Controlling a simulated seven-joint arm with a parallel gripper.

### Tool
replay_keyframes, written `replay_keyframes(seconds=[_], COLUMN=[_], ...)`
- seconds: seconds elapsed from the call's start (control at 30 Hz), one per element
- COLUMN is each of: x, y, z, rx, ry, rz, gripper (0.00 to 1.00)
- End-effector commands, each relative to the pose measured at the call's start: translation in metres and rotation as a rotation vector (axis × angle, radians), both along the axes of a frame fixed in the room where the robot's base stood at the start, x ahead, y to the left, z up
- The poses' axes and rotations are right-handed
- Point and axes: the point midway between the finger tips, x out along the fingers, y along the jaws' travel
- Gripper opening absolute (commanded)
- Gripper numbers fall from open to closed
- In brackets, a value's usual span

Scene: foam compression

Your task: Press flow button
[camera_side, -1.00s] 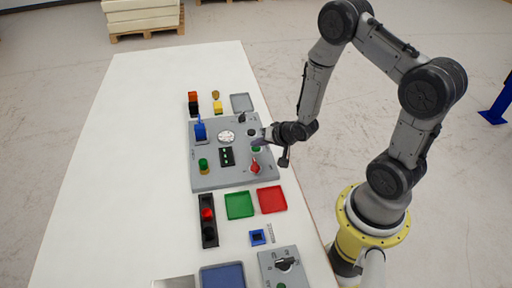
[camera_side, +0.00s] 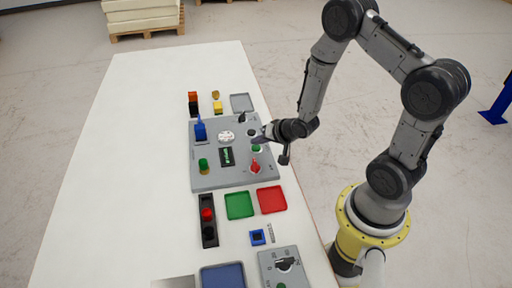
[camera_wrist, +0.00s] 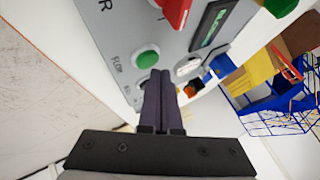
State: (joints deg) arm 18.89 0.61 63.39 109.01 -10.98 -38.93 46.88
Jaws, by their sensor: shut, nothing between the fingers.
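The green flow button (camera_wrist: 147,58) is round, with a light ring and the word FLOW beside it in the wrist view. In the side view it is a small green spot (camera_side: 256,149) on the right part of the grey panel (camera_side: 210,178). My gripper (camera_wrist: 161,74) is shut and empty. Its dark fingertips are close beside the button's lower right edge in the wrist view, with the green cap uncovered. In the side view my gripper (camera_side: 258,140) is just above the button in the picture. I cannot tell whether the fingertips touch the panel.
A red switch (camera_side: 255,167) and a display with green marks (camera_side: 227,157) are near the button. The panel also carries a white dial (camera_side: 226,137), a blue lever (camera_side: 200,131) and another green knob (camera_side: 203,164). Green (camera_side: 239,206) and red (camera_side: 272,200) trays lie in front.

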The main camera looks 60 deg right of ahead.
Motion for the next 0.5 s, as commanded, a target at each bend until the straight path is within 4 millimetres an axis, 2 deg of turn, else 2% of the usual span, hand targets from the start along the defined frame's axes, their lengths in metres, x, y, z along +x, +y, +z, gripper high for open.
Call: replay_keyframes(seconds=[0.37,0.5], x=[0.000,0.001], y=[0.000,0.000], z=[0.004,0.013], rx=[0.000,-0.001], ry=[0.000,-0.004], rz=[0.000,0.001], gripper=[0.00,0.00])
